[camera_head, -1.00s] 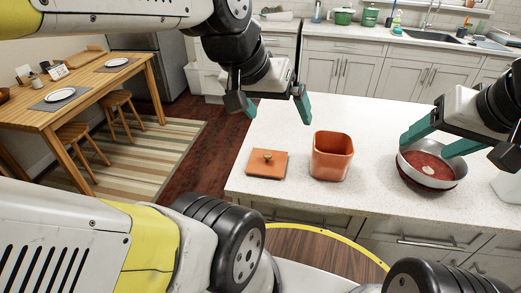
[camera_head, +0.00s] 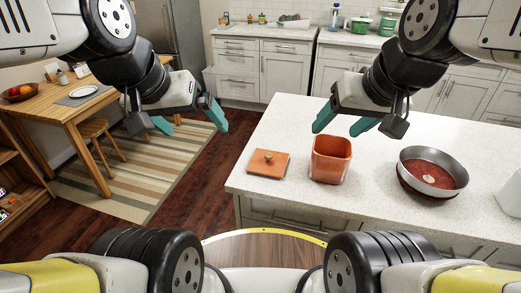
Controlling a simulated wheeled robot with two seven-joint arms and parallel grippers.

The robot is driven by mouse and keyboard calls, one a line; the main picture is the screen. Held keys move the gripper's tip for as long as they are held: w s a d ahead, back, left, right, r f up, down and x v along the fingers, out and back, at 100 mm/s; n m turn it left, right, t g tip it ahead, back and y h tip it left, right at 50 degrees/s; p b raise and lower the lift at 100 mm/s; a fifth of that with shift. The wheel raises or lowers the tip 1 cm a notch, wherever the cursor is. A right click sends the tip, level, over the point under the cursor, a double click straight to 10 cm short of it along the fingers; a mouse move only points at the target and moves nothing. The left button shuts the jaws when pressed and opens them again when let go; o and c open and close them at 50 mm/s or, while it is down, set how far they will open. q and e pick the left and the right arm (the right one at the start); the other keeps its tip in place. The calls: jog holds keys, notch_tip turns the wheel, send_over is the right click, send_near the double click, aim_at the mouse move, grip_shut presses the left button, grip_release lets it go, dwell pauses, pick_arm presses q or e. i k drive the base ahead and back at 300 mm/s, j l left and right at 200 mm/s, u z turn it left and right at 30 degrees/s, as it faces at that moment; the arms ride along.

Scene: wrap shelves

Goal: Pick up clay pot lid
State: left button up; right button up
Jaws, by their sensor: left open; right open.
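The clay pot lid (camera_head: 268,163) is a flat, square, orange-brown plate with a small round knob. It lies on the white counter near its left front corner. The open orange clay pot (camera_head: 331,160) stands upright just right of it, apart from it. My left gripper (camera_head: 190,121) is open and empty, in the air left of the counter and the lid. My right gripper (camera_head: 341,123) is open and empty, and it appears above and behind the pot. Nothing hides the lid.
A metal pan (camera_head: 433,165) with red contents sits on the counter (camera_head: 300,208) right of the pot. A white object (camera_head: 511,194) is cut off at the right edge. A wooden table (camera_head: 68,112) stands at the far left. The counter in front of the lid is narrow.

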aim_at(272, 164)
jog(key=j+z, duration=0.2)
jog(key=z, duration=0.15)
jog(key=j+z, duration=0.2)
jog(key=z, duration=0.15)
jog(key=k+j+z, duration=0.1)
jog(key=z, duration=0.25)
jog(key=j, duration=0.1)
